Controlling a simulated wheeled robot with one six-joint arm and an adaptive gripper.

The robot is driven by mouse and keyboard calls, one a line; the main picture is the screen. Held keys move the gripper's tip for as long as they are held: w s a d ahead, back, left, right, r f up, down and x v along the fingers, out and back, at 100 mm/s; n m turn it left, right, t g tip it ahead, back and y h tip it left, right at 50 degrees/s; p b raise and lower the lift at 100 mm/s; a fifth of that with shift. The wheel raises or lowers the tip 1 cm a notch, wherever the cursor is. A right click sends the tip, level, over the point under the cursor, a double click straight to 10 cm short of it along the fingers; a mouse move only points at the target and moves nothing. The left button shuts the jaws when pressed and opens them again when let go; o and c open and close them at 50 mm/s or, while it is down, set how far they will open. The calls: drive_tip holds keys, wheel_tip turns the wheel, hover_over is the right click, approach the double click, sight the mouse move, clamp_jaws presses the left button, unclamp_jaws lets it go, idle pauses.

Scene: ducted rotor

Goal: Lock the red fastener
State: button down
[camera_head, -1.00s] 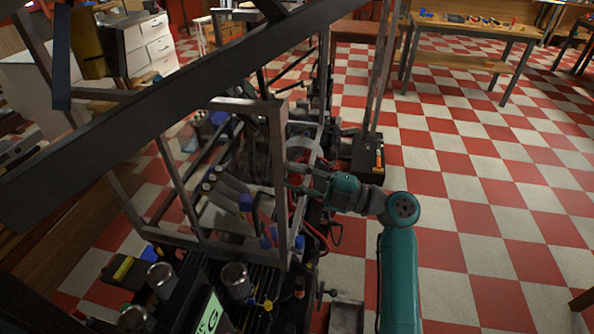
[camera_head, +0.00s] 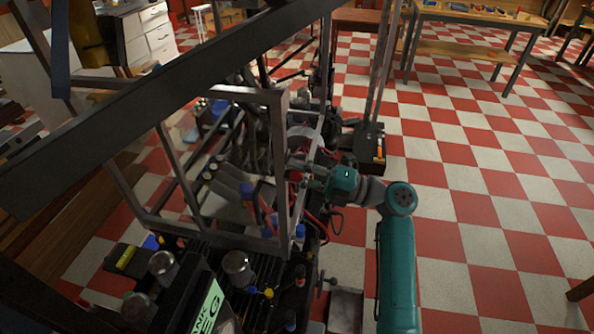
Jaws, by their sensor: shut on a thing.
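My gripper (camera_head: 302,171) reaches in from the right to the machine, at the end of my teal arm. Its fingers are shut on a small red part, which I take to be the red fastener (camera_head: 295,176). Only a bit of red shows at the fingertips. The fingers and the grey upright of the frame hide much of it, so I cannot tell how it is turned.
A grey metal frame (camera_head: 280,140) with uprights and a dark diagonal beam (camera_head: 150,105) stands close around the gripper. Red cables and blue-capped parts (camera_head: 300,231) lie below it.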

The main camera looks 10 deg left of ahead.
drive_tip(key=shift+f, duration=0.1)
drive_tip(key=c, duration=0.9)
unclamp_jaws()
drive_tip(key=d, duration=0.4)
drive_tip(key=d+f, duration=0.1)
drive_tip(key=d, duration=0.3)
drive_tip(key=d+f, duration=0.1)
drive_tip(key=d, duration=0.2)
drive_tip(key=shift+s+d+f, duration=0.15)
drive_tip(key=shift+s+d, duration=0.05)
drive_tip(key=shift+d, duration=0.2)
